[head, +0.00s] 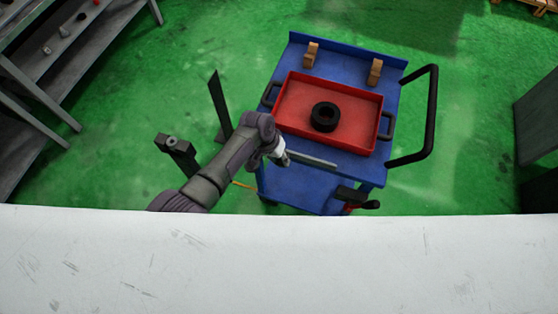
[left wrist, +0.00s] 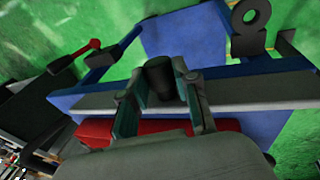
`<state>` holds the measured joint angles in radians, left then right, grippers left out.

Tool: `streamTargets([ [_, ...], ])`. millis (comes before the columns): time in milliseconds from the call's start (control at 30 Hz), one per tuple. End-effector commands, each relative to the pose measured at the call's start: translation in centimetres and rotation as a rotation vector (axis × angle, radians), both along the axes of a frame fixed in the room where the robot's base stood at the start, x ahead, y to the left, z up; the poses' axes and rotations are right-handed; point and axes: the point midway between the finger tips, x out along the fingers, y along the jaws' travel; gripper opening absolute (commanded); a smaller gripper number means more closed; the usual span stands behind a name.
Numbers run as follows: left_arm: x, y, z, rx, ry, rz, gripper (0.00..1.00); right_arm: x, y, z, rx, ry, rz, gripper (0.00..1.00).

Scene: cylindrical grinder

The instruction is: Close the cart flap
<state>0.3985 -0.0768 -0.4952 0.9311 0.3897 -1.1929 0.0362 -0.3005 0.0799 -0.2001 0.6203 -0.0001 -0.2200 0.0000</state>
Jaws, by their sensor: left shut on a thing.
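The blue cart (head: 345,62) stands on the green floor, with a red tray (head: 290,120) on top. A thin grey strip (head: 315,160) runs along its near edge; it also shows in the left wrist view (left wrist: 250,92). A blue panel (head: 305,193) shows below this edge. I cannot tell clearly which part is the flap. My left gripper (head: 284,160) is at the near edge. In the left wrist view its fingers (left wrist: 161,100) are shut on a dark cylindrical knob (left wrist: 160,75) beside the grey strip. My right gripper is out of view.
A black ring (head: 325,116) lies in the tray. Two wooden blocks (head: 310,54) stand behind it. A black handle (head: 431,115) juts out at the cart's right. A white scratched surface (head: 280,260) fills the foreground. A grey shelf (head: 60,50) stands at left.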

Motion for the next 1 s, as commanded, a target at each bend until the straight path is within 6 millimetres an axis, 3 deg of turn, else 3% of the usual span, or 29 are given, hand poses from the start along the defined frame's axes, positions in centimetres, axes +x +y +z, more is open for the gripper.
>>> streamTargets([
  [333,0.56,-0.21,0.37,0.040,0.128,0.001,0.00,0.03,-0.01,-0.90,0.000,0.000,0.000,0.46],
  [867,0.55,-0.22,0.47,0.047,0.150,0.001,0.00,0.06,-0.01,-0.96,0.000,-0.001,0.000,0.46],
  [900,0.55,-0.22,0.47,0.048,0.149,0.001,0.35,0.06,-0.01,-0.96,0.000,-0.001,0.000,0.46],
  [1000,0.57,-0.23,0.47,0.047,0.148,0.001,0.52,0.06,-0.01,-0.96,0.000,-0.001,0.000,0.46],
])
